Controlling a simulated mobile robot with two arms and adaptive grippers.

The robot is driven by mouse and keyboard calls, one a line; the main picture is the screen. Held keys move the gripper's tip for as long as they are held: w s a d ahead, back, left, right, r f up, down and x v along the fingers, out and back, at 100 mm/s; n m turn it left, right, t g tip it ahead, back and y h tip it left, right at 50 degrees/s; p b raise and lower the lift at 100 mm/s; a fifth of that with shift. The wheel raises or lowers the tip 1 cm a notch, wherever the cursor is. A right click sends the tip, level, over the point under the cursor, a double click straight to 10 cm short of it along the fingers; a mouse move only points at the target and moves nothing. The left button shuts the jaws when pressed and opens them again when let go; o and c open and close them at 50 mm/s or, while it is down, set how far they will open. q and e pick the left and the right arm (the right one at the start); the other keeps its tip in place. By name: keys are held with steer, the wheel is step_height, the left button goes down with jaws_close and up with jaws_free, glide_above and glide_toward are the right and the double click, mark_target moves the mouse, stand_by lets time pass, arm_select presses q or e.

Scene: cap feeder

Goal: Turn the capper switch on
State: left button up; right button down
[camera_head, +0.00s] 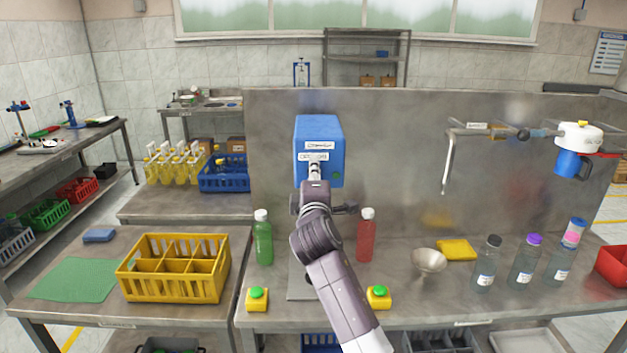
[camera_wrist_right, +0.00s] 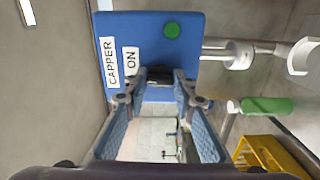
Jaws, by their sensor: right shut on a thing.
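The capper is a blue box (camera_head: 325,135) standing at the metal back panel, with a white name label and a switch label on its front. In the right wrist view the blue box (camera_wrist_right: 190,25) fills the top, with "CAPPER" and "ON" labels and a round green spot (camera_wrist_right: 172,30). My right gripper (camera_head: 315,172) is at the front of the box, below the labels. In the wrist view its two fingers (camera_wrist_right: 159,82) are shut on the dark capper switch (camera_wrist_right: 160,72). The switch's exact setting is mostly hidden. My left gripper is not in view.
A green bottle (camera_head: 263,240) and a red bottle (camera_head: 366,237) stand either side of my right arm. Two yellow button boxes with green buttons (camera_head: 257,297) (camera_head: 379,296) sit near the front edge. A metal bowl (camera_head: 429,262) and several clear bottles stand on the right.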

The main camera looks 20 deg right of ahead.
steer(key=m+b, duration=0.1)
steer(key=m, duration=0.4)
steer(key=shift+f+m+b, duration=0.15)
steer(key=shift+m+b, duration=0.15)
steer(key=shift+b, duration=0.05)
stand_by(0.4)
steer(key=c, duration=1.6)
jaws_free()
steer(key=v, duration=1.2)
